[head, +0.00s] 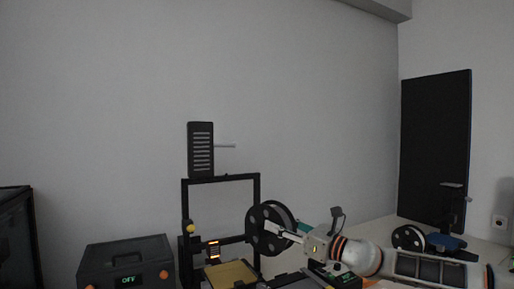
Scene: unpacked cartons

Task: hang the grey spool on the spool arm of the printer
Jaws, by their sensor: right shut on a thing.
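The grey spool (281,213) has dark flanges with round holes. It stands on edge in the air in front of the printer's right upright. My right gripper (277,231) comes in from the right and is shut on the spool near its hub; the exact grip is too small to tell. The printer (221,178) is a black frame with a yellowish bed (231,273). The spool arm (225,145) is a pale thin peg pointing right from a dark slotted box (201,149) above the frame. It is bare, above and left of the spool. My left gripper is out of view.
A dark box (126,264) with a display reading OFF stands left of the printer. Another dark spool (408,238) stands at the right beside a blue-based device (446,241). A tall black panel (435,145) leans at the back right. Space around the peg is clear.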

